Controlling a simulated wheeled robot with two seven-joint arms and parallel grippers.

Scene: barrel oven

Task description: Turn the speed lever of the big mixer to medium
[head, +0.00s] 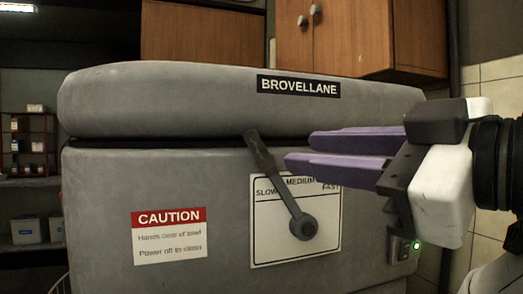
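The big mixer (110,180) is a grey body with a rounded top and a BROVELLANE label. Its dark speed lever (273,171) turns on a round hub (303,226) over a white dial plate (270,235) marked SLOW, MEDIUM and FAST. The lever leans up and left, lying between the words SLOW and MEDIUM and covering the end of SLOW. My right gripper (299,149) comes in from the right with two purple fingers, a gap between them and nothing held. Its fingertips are right of the lever's upper part, seemingly apart from it. My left gripper is not in view.
A CAUTION sign (169,236) is on the mixer's front, left of the dial. Wooden cabinets (348,38) hang behind and above. A dark red rack (28,145) and shelf stand at the far left.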

